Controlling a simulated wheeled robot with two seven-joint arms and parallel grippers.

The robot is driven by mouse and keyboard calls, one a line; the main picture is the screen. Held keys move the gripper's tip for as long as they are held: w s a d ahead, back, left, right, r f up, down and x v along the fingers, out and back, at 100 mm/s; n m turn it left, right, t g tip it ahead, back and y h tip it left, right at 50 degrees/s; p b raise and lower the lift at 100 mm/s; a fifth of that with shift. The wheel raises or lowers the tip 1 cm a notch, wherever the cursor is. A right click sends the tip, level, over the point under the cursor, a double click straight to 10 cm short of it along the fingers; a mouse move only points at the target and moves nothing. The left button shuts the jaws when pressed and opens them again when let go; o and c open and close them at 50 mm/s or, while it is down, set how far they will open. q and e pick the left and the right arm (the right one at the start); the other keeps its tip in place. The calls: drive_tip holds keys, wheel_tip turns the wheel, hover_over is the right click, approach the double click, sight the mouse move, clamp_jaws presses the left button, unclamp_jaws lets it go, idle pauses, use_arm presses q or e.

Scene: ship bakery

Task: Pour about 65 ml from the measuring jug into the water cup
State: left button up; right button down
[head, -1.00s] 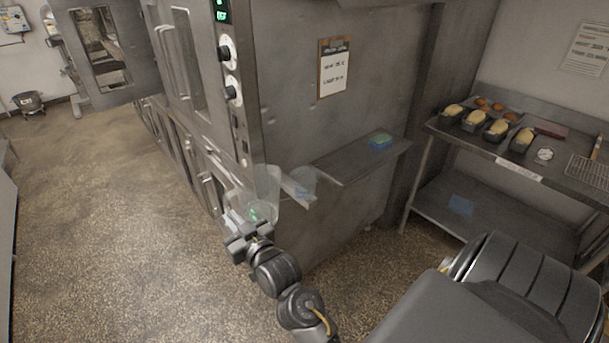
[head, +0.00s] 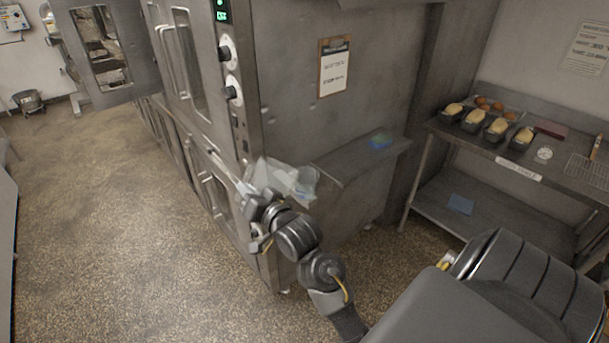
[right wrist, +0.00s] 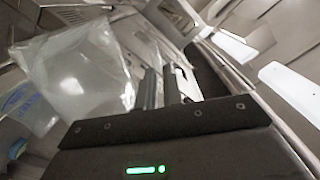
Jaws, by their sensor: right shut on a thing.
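The clear measuring jug (head: 268,173) is tilted to the right, its mouth side by the water cup. My right gripper (head: 262,200) is shut on it, at the lower left of its body. In the right wrist view the jug (right wrist: 75,75) is a large clear shape left of the fingers (right wrist: 168,88). The clear water cup (head: 305,184) stands at the near left end of the steel side shelf, partly overlapped by the jug. I cannot make out a water stream or the level in either vessel. My left gripper is out of view.
The steel shelf (head: 350,164) holds a blue-green item (head: 379,141) farther back. The oven front (head: 213,180) is close on the left of the jug. A rack table (head: 480,143) with bread tins stands at the right. Open floor (head: 110,220) lies left.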

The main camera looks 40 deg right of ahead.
sight(271, 169)
drive_tip(key=r, duration=0.1)
drive_tip(key=d+r+m+p, duration=0.1)
drive_tip(key=r+p, duration=0.1)
drive_tip(key=shift+d+r+m, duration=0.1)
drive_tip(key=shift+d+m, duration=0.2)
drive_tip(key=shift+m, duration=0.1)
drive_tip(key=shift+d+r+m+p, duration=0.4)
drive_tip(key=shift+r+m+p, duration=0.15)
drive_tip(key=shift+m+p, duration=0.05)
drive_tip(key=shift+d+r+m+p, duration=1.15)
drive_tip(key=shift+r+m+p, duration=0.15)
drive_tip(key=shift+r+p, duration=0.15)
drive_tip(key=shift+d+r+p, duration=0.2)
drive_tip(key=shift+p, duration=0.1)
drive_tip(key=shift+w+d+r+m+p, duration=0.1)
drive_tip(key=shift+d+r+m+p, duration=0.3)
drive_tip(key=shift+m+p, duration=0.1)
drive_tip(key=shift+d+r+m, duration=0.3)
drive_tip(key=shift+d+m, duration=0.1)
drive_tip(key=shift+d, duration=0.35)
drive_tip(key=shift+d+r+m, duration=0.3)
drive_tip(key=shift+d+r, duration=0.05)
drive_tip(key=shift+d, duration=0.2)
